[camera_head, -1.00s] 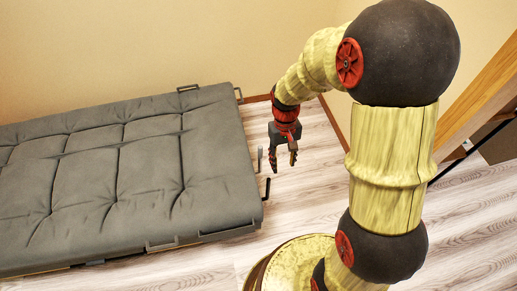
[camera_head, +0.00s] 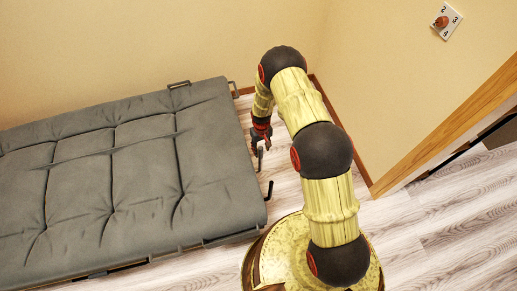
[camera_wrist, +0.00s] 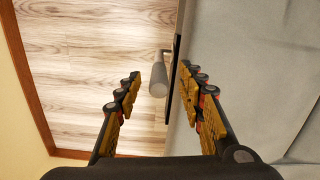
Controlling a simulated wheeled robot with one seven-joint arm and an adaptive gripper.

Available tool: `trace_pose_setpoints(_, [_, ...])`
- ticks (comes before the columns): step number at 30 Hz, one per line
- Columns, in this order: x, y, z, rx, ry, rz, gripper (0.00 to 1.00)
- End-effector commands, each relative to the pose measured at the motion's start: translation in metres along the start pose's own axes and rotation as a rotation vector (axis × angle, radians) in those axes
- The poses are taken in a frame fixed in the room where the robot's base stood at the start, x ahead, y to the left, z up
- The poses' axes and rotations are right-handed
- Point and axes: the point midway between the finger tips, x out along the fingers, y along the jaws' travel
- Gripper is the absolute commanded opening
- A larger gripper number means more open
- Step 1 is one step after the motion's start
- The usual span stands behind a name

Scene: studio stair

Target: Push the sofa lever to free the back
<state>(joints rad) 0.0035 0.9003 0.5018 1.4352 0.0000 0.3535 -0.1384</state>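The grey sofa (camera_head: 110,170) lies flat at the left in the head view, and its grey side fills the right of the wrist view (camera_wrist: 255,70). A grey rounded lever (camera_wrist: 158,80) stands out from the sofa's side in the wrist view. It also shows as a small grey post beside the sofa's right edge in the head view (camera_head: 260,158). My gripper (camera_wrist: 160,95) is open, and the lever appears between and beyond its fingers, with gaps on both sides. In the head view my gripper (camera_head: 260,145) is close beside the sofa's right side; contact cannot be told.
A dark handle (camera_head: 269,190) sticks out lower on the sofa's right side. Dark brackets (camera_head: 179,84) stand at the back edge. A wall switch (camera_head: 446,22) with a red knob and numbers is at upper right. Wooden floor (camera_head: 420,225) is clear at the right.

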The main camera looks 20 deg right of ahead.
Motion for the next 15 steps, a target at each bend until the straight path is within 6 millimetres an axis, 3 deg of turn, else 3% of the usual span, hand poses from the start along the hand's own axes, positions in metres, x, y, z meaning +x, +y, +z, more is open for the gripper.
trace_pose_setpoints(7, [0.010, 0.002, -0.014, -0.024, 0.049, 0.007, 0.39])
trace_pose_setpoints(15, [0.051, 0.002, -0.016, -0.023, 0.048, 0.007, 0.39])
